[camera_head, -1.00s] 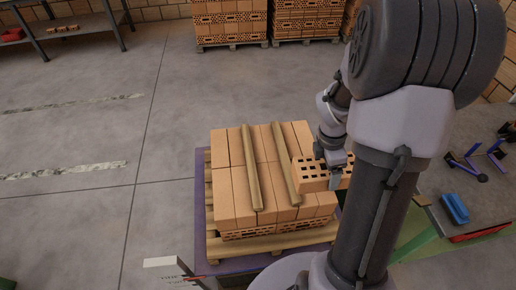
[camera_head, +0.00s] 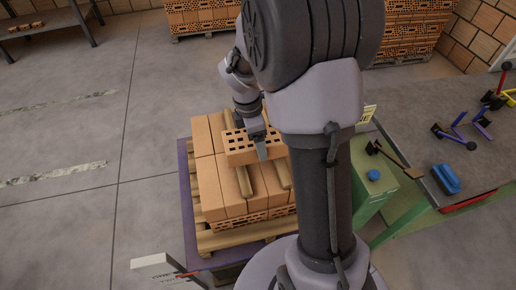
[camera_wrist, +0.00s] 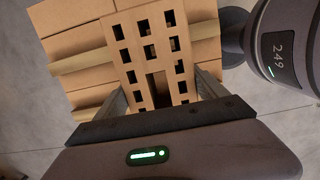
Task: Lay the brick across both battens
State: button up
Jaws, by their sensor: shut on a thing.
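The brick (camera_head: 238,148), orange with rows of square holes on top, is held in my gripper (camera_head: 261,147) above the stack. My gripper is shut on it, and the wrist view shows a finger on each side of the brick (camera_wrist: 150,62). In the head view the brick lies crosswise over the two wooden battens. The left batten (camera_head: 243,181) and right batten (camera_head: 283,174) show below it. In the wrist view a batten (camera_wrist: 80,62) runs behind the brick. I cannot tell whether the brick touches the battens.
The battens lie on a brick stack (camera_head: 209,177) on a wooden pallet (camera_head: 225,238). A grey-topped bench (camera_head: 440,130) with tools and a blue brush (camera_head: 446,178) stands at right. Full brick pallets (camera_head: 200,18) stand at the back.

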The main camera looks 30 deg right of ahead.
jog(key=shift+f+b, duration=0.75)
jog(key=shift+f, duration=0.75)
jog(key=shift+f, duration=0.1)
jog(key=o, duration=2)
jog(key=r+p, duration=0.1)
jog(key=r, duration=0.3)
jog(key=a+r+p, duration=0.1)
jog(key=r+p, duration=0.1)
jog(key=r, duration=0.2)
jog(key=r+p, duration=0.2)
jog(key=r, duration=0.2)
jog(key=shift+w+a, duration=0.15)
jog(key=shift+a, duration=0.15)
jog(key=s+a+r+m+t+y, duration=0.2)
jog(key=s+a+r+m, duration=0.4)
jog(key=s+m, duration=0.3)
jog(key=s+a+r+m+t+y, duration=0.1)
jog(key=s+a+r+m+t, duration=0.3)
jog(key=s+a+r+m, duration=0.2)
jog(key=s+a+m, duration=0.2)
jog(key=m, duration=0.2)
jog(key=shift+s+a+r+y, duration=0.15)
jog(key=shift+s+a+y, duration=0.2)
jog(key=shift+y, duration=0.05)
